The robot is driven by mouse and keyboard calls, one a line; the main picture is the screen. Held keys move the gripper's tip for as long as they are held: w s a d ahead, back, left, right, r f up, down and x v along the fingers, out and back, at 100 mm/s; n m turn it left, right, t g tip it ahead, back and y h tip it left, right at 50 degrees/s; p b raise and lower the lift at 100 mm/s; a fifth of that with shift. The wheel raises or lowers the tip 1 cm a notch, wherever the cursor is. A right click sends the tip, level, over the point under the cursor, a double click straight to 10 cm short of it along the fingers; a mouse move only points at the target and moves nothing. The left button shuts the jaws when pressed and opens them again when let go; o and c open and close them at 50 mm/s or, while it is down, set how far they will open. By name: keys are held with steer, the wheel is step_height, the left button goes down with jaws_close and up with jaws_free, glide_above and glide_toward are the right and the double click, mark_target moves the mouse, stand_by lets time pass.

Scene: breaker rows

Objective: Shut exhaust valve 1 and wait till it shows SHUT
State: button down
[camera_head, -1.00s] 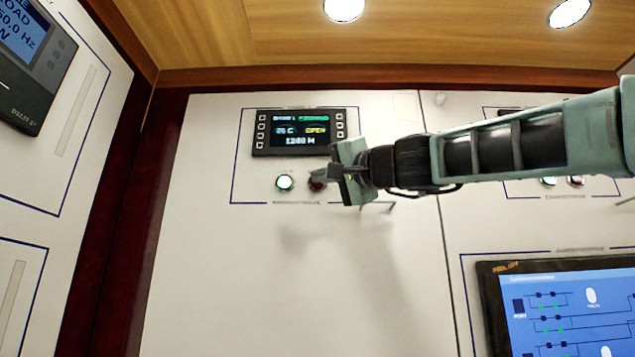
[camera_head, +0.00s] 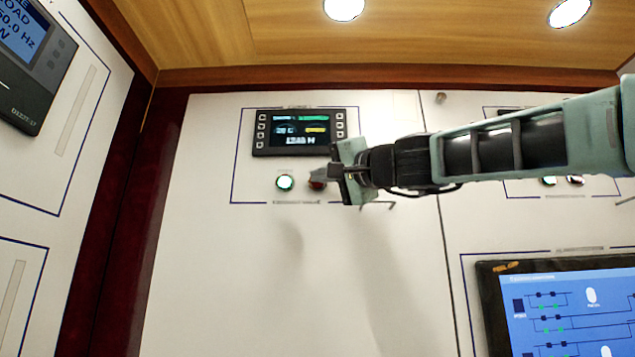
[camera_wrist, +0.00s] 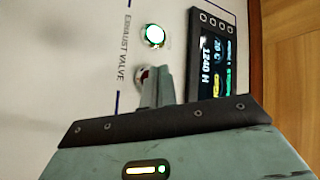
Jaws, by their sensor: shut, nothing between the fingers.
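The exhaust valve panel has a dark display (camera_head: 299,132) with a green line on top, a yellow word too blurred to read now, and an hour count below. It also shows in the wrist view (camera_wrist: 212,65), rotated. A lit green-white button (camera_head: 285,183) sits below it, also in the wrist view (camera_wrist: 155,36). A red button (camera_head: 317,186) is to its right, partly covered by my gripper (camera_head: 316,176). My gripper is shut and empty. In the wrist view its fingertips (camera_wrist: 158,80) are at the red button (camera_wrist: 140,76); I cannot tell whether they touch it.
Another panel with buttons (camera_head: 549,181) lies behind my arm at the right. A large blue screen (camera_head: 570,310) is at the lower right. A grey meter (camera_head: 35,60) hangs on the left wall. The white panel below the buttons is clear.

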steer(key=shift+w, duration=0.1)
stand_by(0.7)
steer(key=shift+w, duration=0.35)
steer(key=shift+w+d+f, duration=0.1)
steer(key=shift+w, duration=0.5)
stand_by(1.0)
steer(key=shift+f, duration=0.1)
steer(key=shift+s+f+b, duration=0.1)
steer(key=shift+s+b, duration=0.4)
steer(key=shift+s, duration=0.25)
steer(key=shift+s+b, duration=0.45)
steer(key=shift+s, duration=2.15)
